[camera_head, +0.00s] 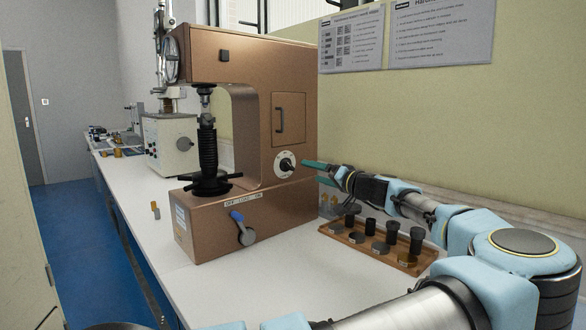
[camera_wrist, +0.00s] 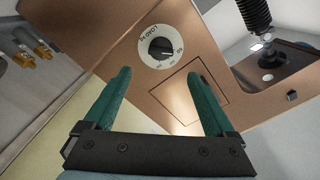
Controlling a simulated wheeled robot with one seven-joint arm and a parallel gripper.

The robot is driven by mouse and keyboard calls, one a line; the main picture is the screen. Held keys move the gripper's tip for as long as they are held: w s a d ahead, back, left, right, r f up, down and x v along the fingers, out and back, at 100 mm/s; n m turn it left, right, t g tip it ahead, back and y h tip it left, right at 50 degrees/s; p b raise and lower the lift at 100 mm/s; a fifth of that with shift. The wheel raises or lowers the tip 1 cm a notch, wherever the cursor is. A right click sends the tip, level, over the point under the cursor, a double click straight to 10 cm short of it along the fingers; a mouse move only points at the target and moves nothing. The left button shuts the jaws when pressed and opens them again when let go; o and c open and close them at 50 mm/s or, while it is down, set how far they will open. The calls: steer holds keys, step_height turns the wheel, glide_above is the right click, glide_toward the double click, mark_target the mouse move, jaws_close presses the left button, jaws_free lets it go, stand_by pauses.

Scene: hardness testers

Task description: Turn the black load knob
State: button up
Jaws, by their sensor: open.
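The black load knob (camera_head: 287,164) sits in a white dial on the side of the copper-brown hardness tester (camera_head: 222,223). In the wrist view the knob (camera_wrist: 161,49) shows at upper middle, with load markings around it. My gripper (camera_head: 305,169) is at the right of the knob in the head view, its green fingers pointing at it. In the wrist view my gripper (camera_wrist: 158,75) is open, one finger on either side of the picture, with the knob ahead between and just beyond the fingertips. Nothing is between the fingers. I cannot tell the exact gap to the knob.
A wooden tray (camera_head: 408,267) with several dark cylinders stands below my arm. A blue-handled lever (camera_head: 240,225) is on the tester's front base. A second, pale tester (camera_head: 170,145) stands farther back. The white bench (camera_head: 290,285) is clear in front.

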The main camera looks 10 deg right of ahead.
mark_target(291, 166)
steer(key=p+x, duration=0.2)
steer(key=x, duration=0.7)
steer(key=shift+w+a, duration=0.1)
steer(key=shift+a, duration=0.1)
steer(key=c, duration=1.4)
